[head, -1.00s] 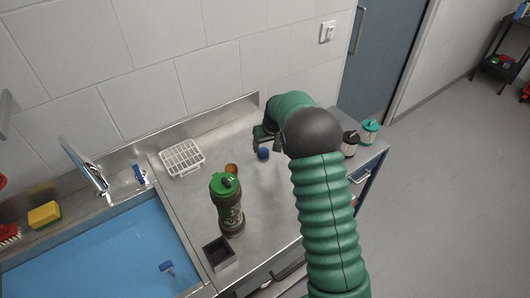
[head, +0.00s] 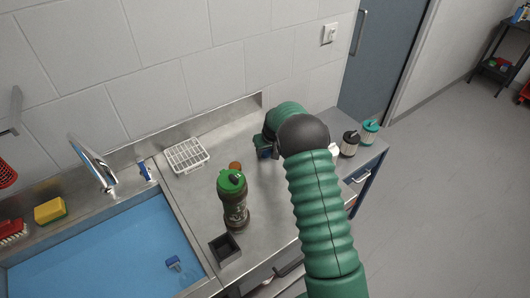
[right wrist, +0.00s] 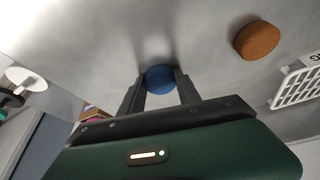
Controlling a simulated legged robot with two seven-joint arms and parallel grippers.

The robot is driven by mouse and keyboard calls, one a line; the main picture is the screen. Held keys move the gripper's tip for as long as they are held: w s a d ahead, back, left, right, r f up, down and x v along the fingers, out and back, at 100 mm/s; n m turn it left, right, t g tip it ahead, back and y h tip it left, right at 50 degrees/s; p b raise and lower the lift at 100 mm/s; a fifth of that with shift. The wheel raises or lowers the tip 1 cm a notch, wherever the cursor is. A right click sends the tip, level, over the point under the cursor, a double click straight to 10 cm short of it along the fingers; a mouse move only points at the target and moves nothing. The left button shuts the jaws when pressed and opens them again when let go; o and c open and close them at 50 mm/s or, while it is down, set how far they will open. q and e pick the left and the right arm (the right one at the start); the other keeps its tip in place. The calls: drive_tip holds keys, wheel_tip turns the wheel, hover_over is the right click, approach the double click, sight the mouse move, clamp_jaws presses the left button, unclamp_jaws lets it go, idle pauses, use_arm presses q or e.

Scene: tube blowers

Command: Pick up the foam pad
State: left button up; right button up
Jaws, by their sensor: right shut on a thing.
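A small blue round foam pad (right wrist: 160,76) sits between the two dark fingertips in the right wrist view. My right gripper (right wrist: 160,84) is shut on it, with a finger at each side, at the steel counter. In the head view my right gripper (head: 264,148) is at the back of the counter, partly behind my own arm, and the pad is mostly hidden there. My left gripper is not in view.
An orange-brown disc (head: 235,166) and a white rack (head: 187,155) are left of the gripper. A green-capped bottle (head: 233,200) and a dark open box (head: 225,249) stand nearer. Two lidded jars (head: 350,143) stand right. A sink (head: 95,245) is at left.

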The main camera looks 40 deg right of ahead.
sight(268, 151)
drive_tip(key=shift+c, duration=1.1)
drive_tip(key=shift+s+d, duration=0.1)
drive_tip(key=shift+d, duration=0.25)
drive_tip(key=shift+d+r, duration=0.1)
drive_tip(key=shift+r, duration=0.05)
wheel_tip(268, 151, up, 10)
drive_tip(key=shift+a+b, duration=0.2)
drive_tip(key=shift+b, duration=0.1)
drive_tip(key=shift+d+f, duration=0.15)
drive_tip(key=shift+f, duration=0.05)
